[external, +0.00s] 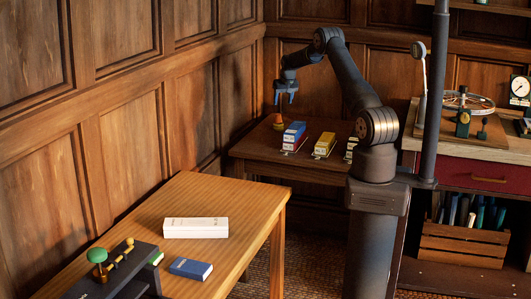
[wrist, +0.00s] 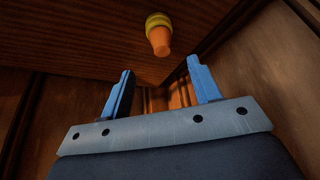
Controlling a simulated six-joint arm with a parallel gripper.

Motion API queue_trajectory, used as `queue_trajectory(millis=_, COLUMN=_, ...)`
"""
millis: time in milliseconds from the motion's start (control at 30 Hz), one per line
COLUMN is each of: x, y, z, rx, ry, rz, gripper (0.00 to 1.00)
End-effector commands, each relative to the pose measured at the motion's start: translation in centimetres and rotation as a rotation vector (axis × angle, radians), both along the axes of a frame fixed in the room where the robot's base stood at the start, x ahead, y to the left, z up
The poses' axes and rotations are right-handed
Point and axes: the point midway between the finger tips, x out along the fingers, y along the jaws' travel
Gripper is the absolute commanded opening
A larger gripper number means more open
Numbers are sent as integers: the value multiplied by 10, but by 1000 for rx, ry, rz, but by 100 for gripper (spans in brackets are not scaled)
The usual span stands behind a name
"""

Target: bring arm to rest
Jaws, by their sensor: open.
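My gripper (external: 286,92) hangs at the end of my raised arm, above the far dark table (external: 250,151). In the wrist view my gripper (wrist: 160,92) shows two blue fingers apart with nothing between them. An orange tapered object with a yellow band (wrist: 159,35) stands on the table beyond the fingers, clear of them. In the external view this orange object (external: 279,122) is below my gripper, near the table's back.
A blue-and-red stack (external: 294,136) and a yellow box (external: 324,145) stand on the dark table. The near wooden table (external: 215,262) holds a white box (external: 196,228), a blue box (external: 190,268) and a green-knobbed device (external: 98,256). A post and a workbench (external: 470,141) stand at right.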

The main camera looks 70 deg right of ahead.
Motion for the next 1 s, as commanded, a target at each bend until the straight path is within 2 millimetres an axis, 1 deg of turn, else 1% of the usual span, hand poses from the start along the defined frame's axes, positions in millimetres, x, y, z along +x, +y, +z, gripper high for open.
queue_trajectory(millis=33, x=2, y=-2, z=-8, rx=2, ry=1, rz=0, gripper=57)
queue_trajectory(millis=300, x=12, y=-14, z=-47, rx=2, ry=1, rz=0, gripper=57)
queue_trajectory(millis=600, x=23, y=-26, z=-85, rx=1, ry=1, rz=0, gripper=57)
queue_trajectory(millis=700, x=25, y=-29, z=-94, rx=1, ry=1, rz=0, gripper=57)
queue_trajectory(millis=900, x=27, y=-32, z=-104, rx=1, ry=1, rz=0, gripper=57)
queue_trajectory(millis=1000, x=27, y=-32, z=-101, rx=0, ry=0, rz=0, gripper=57)
